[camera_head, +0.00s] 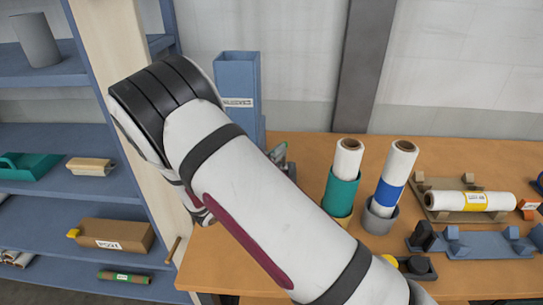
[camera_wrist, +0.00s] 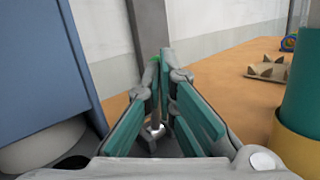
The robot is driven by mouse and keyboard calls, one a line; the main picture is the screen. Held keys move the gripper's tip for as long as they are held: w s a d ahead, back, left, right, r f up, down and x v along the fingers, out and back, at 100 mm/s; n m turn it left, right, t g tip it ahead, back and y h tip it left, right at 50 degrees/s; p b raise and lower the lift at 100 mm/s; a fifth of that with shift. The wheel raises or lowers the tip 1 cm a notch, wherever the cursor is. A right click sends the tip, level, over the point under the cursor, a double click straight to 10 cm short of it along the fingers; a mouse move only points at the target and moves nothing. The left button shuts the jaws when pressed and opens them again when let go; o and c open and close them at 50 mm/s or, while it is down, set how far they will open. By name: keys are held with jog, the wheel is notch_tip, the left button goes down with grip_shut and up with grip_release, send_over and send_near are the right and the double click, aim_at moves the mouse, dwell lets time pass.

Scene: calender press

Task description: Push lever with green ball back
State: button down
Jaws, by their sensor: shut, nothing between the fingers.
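My gripper (camera_wrist: 163,62) is shut and empty in the wrist view, its teal-padded fingers running forward and meeting near the picture's middle. The lever's shaft cannot be made out in either view. In the head view my arm covers most of this area, and only a small part of the gripper (camera_head: 280,155) seems to show past it, above the table.
A tall blue box (camera_head: 238,85) stands close on the gripper's left. A roll in a green sleeve (camera_head: 341,193) stands close on the right, beside a roll with a blue band (camera_head: 386,193). Cradles with a white roll (camera_head: 470,201) lie further right on the wooden table (camera_head: 300,145).

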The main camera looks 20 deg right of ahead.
jog(key=shift+w+d+r, duration=0.25)
jog(key=shift+w+r, duration=0.1)
jog(key=shift+w, duration=0.3)
jog(key=r+b+v, duration=0.1)
jog(key=v, duration=1.3)
jog(key=shift+b, duration=0.3)
jog(key=shift+s+a, duration=0.1)
jog(key=shift+b, duration=0.3)
